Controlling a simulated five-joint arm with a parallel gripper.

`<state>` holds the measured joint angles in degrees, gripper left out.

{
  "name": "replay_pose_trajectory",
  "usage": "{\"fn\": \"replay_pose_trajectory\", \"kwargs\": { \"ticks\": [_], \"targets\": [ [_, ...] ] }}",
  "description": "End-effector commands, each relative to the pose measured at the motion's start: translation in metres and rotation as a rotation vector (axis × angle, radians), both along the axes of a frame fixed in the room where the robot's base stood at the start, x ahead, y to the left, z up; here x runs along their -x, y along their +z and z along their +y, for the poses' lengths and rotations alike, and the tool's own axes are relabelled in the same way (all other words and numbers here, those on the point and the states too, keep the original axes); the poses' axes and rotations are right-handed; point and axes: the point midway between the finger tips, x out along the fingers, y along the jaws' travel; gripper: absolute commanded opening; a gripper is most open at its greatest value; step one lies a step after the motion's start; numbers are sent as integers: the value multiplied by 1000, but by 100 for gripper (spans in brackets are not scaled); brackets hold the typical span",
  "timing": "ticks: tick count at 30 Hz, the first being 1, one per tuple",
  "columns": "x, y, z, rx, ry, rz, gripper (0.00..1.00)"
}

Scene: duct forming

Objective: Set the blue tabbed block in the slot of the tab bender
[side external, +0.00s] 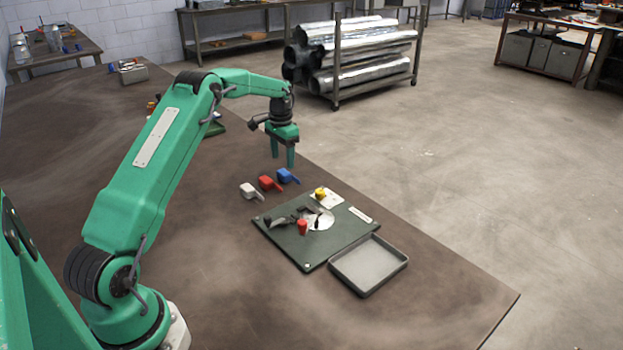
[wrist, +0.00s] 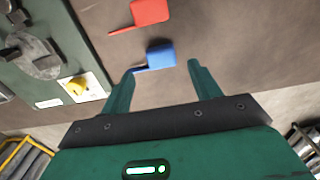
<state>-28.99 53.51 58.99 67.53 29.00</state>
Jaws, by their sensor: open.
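The blue tabbed block (side external: 288,176) lies on the brown table, at the right end of a short row of blocks. It also shows in the wrist view (wrist: 161,55), just beyond and between my fingertips, with its thin tab pointing left. My gripper (side external: 283,163) hangs above the blue block with its fingers pointing down. In the wrist view my gripper (wrist: 160,82) is open and empty, its fingers apart. The tab bender is on the dark green plate (side external: 284,239), with a pale round disc and a red-capped part (side external: 302,227). I cannot make out its slot.
A red tabbed block (side external: 268,183) and a white one (side external: 249,190) lie beside the blue one. A yellow knob (side external: 320,192) stands on a white pad at the plate's back edge. An empty grey tray (side external: 368,264) sits right of the plate. The table's right edge is near.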

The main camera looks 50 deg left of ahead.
Motion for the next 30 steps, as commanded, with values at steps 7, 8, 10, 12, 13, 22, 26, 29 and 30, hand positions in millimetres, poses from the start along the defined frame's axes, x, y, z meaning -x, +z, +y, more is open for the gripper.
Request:
{"fn": "replay_pose_trajectory", "kwargs": {
  "ticks": [7, 8, 10, 12, 13, 22, 26, 29, 30],
  "targets": [
    [0, 18, 0, -1, 0, -1, 62],
    [0, 18, 0, -1, 0, -1, 62],
    [0, 19, 0, -1, 0, -1, 62],
    [0, 19, 0, 0, 0, -1, 62],
    [0, 19, 0, 0, 0, -1, 62],
    [0, 18, 0, 0, 0, -1, 62],
    [0, 20, -1, -1, 0, -2, 62],
    [0, 27, -6, -4, -1, -7, 62],
    [0, 31, -8, -6, -1, -11, 62]
  ]
}}
